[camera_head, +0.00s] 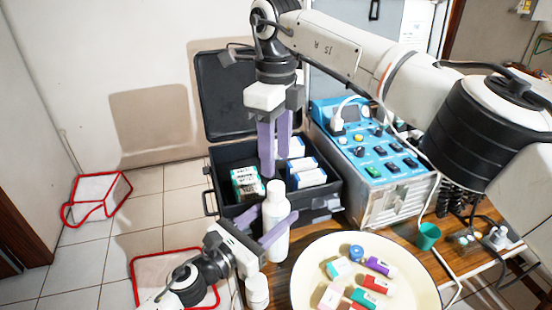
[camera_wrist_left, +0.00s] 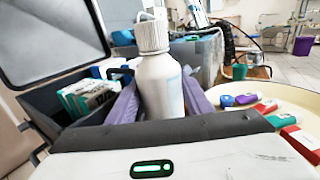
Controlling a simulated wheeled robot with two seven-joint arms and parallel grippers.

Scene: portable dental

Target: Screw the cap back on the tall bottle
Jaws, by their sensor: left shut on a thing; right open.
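The tall white bottle (camera_head: 274,225) stands upright at the table's left edge, in front of the black case. A white ribbed cap (camera_wrist_left: 152,37) sits on top of its neck in the left wrist view; the cap also shows in the head view (camera_head: 276,187). I cannot tell how tightly it is seated. My left gripper (camera_head: 273,228) is shut on the bottle's body, one purple finger on each side. My right gripper (camera_head: 275,163) points down just above the cap, its purple fingers apart and empty.
The open black case (camera_head: 325,203) with several boxes lies behind the bottle. A blue-topped device (camera_head: 372,150) stands to its right. A round cream tray (camera_head: 415,285) with several small coloured items is at front right. A shorter white bottle (camera_head: 257,290) stands near my left wrist.

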